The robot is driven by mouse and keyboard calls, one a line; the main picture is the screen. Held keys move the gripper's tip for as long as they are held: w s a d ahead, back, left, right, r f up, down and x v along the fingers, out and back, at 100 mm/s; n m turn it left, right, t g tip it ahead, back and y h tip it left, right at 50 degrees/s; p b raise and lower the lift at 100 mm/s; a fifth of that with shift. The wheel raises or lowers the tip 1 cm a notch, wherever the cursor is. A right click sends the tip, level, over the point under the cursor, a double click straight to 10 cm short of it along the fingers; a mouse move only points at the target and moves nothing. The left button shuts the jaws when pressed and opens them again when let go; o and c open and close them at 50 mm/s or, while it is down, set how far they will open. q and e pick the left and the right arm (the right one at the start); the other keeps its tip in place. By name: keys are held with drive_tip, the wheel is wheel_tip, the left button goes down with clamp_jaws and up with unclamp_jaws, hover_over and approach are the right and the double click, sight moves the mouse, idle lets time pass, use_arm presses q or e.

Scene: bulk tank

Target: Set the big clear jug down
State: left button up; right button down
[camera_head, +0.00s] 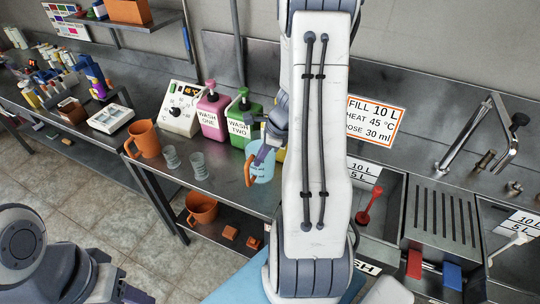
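The big clear jug (262,174), pale blue with an orange handle on its left, is upright at the counter's front, left of my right arm. My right gripper (264,153) is at the jug's upper part, with a purple-blue finger across its wall, and looks shut on it. My arm hides the jug's right side and part of the grip. I cannot tell whether the jug's base touches the counter (225,180). My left gripper (128,292) is low at the left, cut by the bottom edge; its opening does not show.
An orange jug (146,139) and two clear cups (171,157) (198,165) stand left of the clear jug. Pink (212,112) and green (242,120) wash bottles stand behind. A lower shelf holds another orange jug (201,209). Sinks and a drain rack (443,217) lie right.

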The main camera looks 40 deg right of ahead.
sight(254, 174)
drive_tip(key=shift+f, duration=1.75)
drive_tip(key=c, duration=1.1)
unclamp_jaws()
